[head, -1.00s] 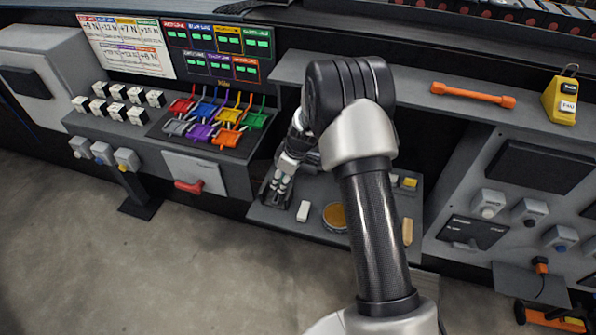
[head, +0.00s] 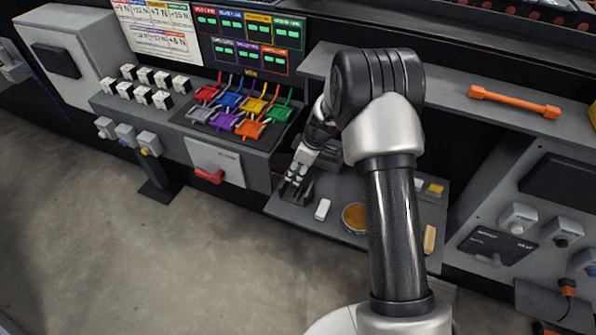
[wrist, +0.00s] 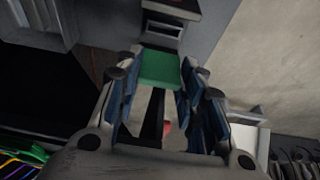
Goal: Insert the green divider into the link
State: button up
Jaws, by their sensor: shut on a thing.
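The green divider (wrist: 160,68) is a flat green piece between my fingertips in the wrist view. My gripper (wrist: 158,82) is shut on it, with dark blue pads on both sides. Just beyond the divider is a dark, slotted block (wrist: 170,27), which may be the link; I cannot tell whether the divider touches it. In the head view my gripper (head: 294,178) is low at the left end of the grey tray shelf (head: 338,228), over a dark fixture (head: 296,192). The divider is too small to make out there.
On the tray shelf are a white block (head: 322,209), a round amber dish (head: 354,217) and a tan block (head: 429,239). Left of my gripper stand a red-handled panel (head: 216,164) and a rack of coloured clips (head: 238,108). An orange bar (head: 513,102) lies on the upper shelf.

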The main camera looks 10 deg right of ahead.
jog(key=shift+f+b, duration=2.15)
jog(key=shift+f, duration=0.35)
jog(key=shift+b, duration=1.1)
jog(key=shift+f+b, duration=1.3)
jog(key=shift+f, duration=0.05)
jog(key=o, duration=0.9)
jog(key=shift+c, duration=0.2)
jog(key=v, duration=1.2)
